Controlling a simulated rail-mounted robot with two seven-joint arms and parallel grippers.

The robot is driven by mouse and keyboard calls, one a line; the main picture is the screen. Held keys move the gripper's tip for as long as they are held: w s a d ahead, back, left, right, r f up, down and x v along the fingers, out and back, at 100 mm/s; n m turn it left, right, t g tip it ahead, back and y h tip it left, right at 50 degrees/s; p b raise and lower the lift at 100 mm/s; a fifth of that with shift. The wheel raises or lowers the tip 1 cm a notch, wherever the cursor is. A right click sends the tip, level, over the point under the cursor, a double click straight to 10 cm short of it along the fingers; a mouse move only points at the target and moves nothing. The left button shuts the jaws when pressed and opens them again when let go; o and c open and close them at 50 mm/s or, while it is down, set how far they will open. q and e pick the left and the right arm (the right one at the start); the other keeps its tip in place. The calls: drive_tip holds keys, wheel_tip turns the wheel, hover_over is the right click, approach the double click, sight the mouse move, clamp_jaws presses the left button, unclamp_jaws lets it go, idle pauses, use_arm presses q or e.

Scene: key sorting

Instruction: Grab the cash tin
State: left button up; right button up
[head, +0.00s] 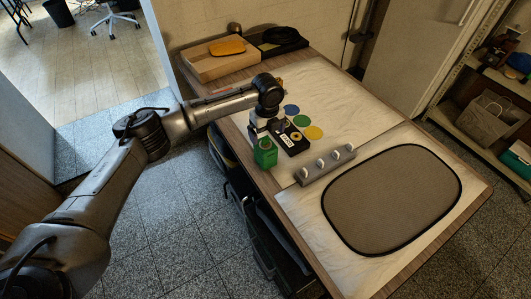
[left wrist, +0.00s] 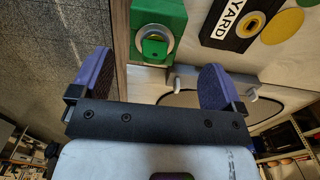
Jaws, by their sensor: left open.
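A small green box with a round metal ring on it, which I take for the cash tin, stands near the table's left edge in the head view (head: 265,155). It also shows in the left wrist view (left wrist: 172,14), ahead of the gap between my fingers. My left gripper (head: 263,128) is just behind the box in the head view, pointing down. In the left wrist view its two purple fingers (left wrist: 155,70) are spread, with nothing between them. The exact gap to the box is hard to tell. My right gripper is not in view.
A black box labelled "YARD" (left wrist: 238,22) stands beside the green box. Blue (head: 291,110), green (head: 301,121) and yellow (head: 313,132) discs lie behind. A grey bar with white pegs (head: 313,174) and a dark-rimmed grey mat (head: 393,200) lie to the right. A wooden tray (head: 205,70) sits at the back.

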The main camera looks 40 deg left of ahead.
sight(265, 144)
use_arm(q)
drive_tip(key=shift+s+f+p, duration=0.15)
drive_tip(key=shift+f+p, duration=0.15)
drive_tip(key=shift+f, duration=0.25)
drive_tip(key=f, duration=0.3)
drive_tip(key=shift+s+f+p, duration=0.1)
drive_tip(key=shift+s+p, duration=0.1)
drive_tip(key=shift+p, duration=0.2)
drive_tip(key=shift+f, duration=0.55)
drive_tip(key=c, duration=1.3)
drive_tip(key=shift+r, duration=0.2)
